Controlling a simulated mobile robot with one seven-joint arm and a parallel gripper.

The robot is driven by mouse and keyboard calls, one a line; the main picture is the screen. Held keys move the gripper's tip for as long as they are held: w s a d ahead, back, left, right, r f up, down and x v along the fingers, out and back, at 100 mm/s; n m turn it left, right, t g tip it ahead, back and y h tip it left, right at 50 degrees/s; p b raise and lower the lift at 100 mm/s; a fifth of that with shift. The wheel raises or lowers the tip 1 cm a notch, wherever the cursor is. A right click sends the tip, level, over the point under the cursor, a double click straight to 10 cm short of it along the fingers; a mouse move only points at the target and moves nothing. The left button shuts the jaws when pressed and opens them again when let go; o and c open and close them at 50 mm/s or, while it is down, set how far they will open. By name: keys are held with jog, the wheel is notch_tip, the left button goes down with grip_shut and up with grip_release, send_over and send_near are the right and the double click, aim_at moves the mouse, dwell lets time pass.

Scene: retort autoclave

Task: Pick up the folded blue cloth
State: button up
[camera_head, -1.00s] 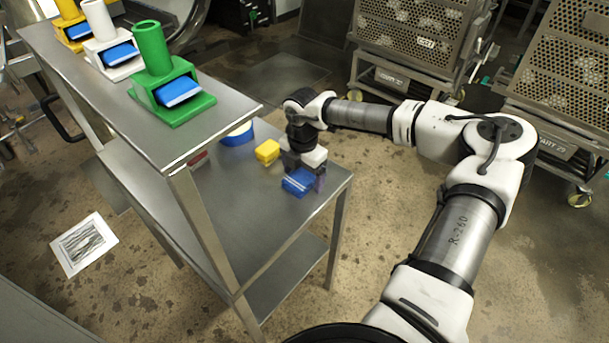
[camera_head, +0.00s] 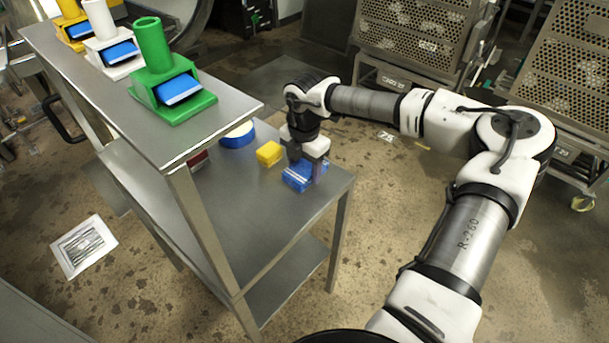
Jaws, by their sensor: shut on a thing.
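The folded blue cloth (camera_head: 297,178) is a small blue block with pale stripes, near the right end of the steel cart's lower shelf. My gripper (camera_head: 305,172) points down over it, with its fingers around the cloth, and is shut on it. The cloth is at or very near the shelf surface; I cannot tell whether there is a gap beneath it. The gripper body hides part of the cloth's back side.
A yellow block (camera_head: 269,153) and a round blue item (camera_head: 238,135) stand close behind on the shelf (camera_head: 245,215). The upper shelf (camera_head: 205,130) holds green (camera_head: 172,85), white (camera_head: 112,48) and yellow holders with blue pieces. Perforated racks (camera_head: 415,45) stand behind my arm.

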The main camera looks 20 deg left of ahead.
aim_at(304, 167)
notch_tip(304, 167, up, 17)
jog(key=b, duration=0.3)
jog(key=shift+f, duration=0.2)
jog(key=o, duration=0.5)
jog(key=shift+c, duration=0.2)
jog(key=c, duration=0.4)
